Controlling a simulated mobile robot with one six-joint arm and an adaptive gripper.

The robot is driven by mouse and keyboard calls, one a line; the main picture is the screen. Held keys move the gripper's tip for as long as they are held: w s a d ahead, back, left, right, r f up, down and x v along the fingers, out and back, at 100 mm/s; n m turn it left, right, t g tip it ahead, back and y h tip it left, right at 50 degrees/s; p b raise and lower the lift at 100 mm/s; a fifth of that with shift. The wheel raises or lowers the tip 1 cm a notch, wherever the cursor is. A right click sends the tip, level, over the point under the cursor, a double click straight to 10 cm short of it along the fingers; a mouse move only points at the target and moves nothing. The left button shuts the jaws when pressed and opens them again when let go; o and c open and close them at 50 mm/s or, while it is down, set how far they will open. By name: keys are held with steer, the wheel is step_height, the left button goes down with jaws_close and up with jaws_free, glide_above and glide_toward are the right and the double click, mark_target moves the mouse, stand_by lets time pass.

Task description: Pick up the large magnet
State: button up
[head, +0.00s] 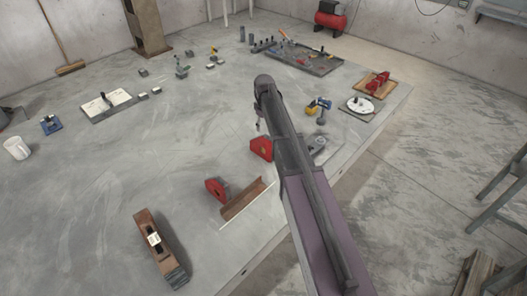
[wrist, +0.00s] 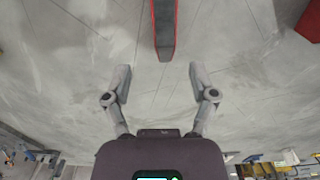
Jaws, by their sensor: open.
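Two red magnet-like blocks stand on the grey surface. One red block (head: 261,148) is partly hidden behind my arm; the other red block (head: 216,190) has a dark hole and stands by a brown angle bar. I cannot tell for sure which is the large magnet. In the wrist view a narrow grey block with red edges (wrist: 164,28) stands edge-on ahead of my gripper (wrist: 160,72), roughly centred between the fingers and beyond their tips. My gripper is open and empty. In the head view it is mostly hidden by my arm.
A brown angle bar (head: 243,199) lies near the front edge. A wooden plane (head: 160,246) lies front left. Another red piece (wrist: 309,22) shows at the wrist view's upper right.

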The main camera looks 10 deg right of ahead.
mark_target(263, 140)
steer(key=shift+f+b, duration=1.2)
steer(key=shift+f, duration=0.3)
steer(key=shift+s+a+f+b, duration=0.1)
steer(key=shift+f+b, duration=1.2)
steer(key=shift+s+a+f+b, duration=0.1)
steer(key=shift+f+b, duration=1.2)
jaws_close()
